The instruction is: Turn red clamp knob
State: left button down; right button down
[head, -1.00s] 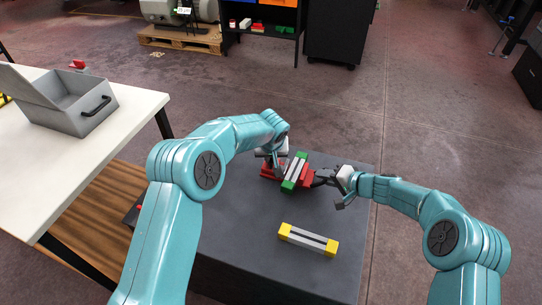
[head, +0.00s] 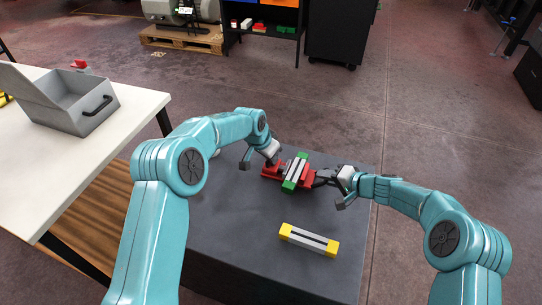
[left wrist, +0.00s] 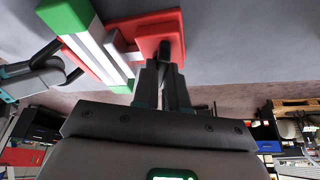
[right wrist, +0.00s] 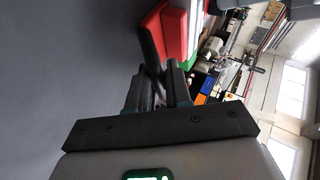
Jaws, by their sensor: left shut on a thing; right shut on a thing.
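The red clamp (head: 307,182) lies on the dark table and holds a grey bar with green ends (head: 289,186) between its red jaws. It also shows in the left wrist view (left wrist: 146,27) and the right wrist view (right wrist: 176,38). My left gripper (head: 270,163) is at the clamp's left end. In the left wrist view its fingers (left wrist: 172,78) are shut on a dark part at the red block's end. My right gripper (head: 330,177) is at the clamp's right end. In the right wrist view its fingers (right wrist: 158,84) are shut on a thin dark part there, mostly hidden.
A similar grey bar with yellow ends (head: 309,240) lies on the dark table (head: 235,228), in front of the clamp. A white table (head: 60,190) with an open grey box (head: 72,108) stands at the left. The dark table's front left is clear.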

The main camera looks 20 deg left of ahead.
pick_arm(q)
jog(key=m+h, duration=0.1)
jog(key=m, duration=0.1)
jog(key=m+g, duration=0.1)
jog(key=m, duration=0.2)
jog(key=shift+w+a+m+h, duration=0.1)
jog(key=shift+w+m+h, duration=0.05)
jog(key=shift+m+h, duration=0.2)
jog(key=shift+w+m+g+h, duration=0.1)
jog(key=shift+m+g+h, duration=0.5)
jog(key=shift+m, duration=1.35)
jog(key=shift+g+y, duration=0.25)
jog(key=shift+g, duration=0.05)
jog(key=c, duration=1.2)
grip_release()
jog(key=shift+o, duration=0.2)
jog(key=s+a+r, duration=0.2)
jog(key=a, duration=0.4)
jog(key=s+a+r, duration=0.2)
jog(key=a, duration=0.5)
jog(key=shift+a+r, duration=0.25)
jog(key=shift+r, duration=0.1)
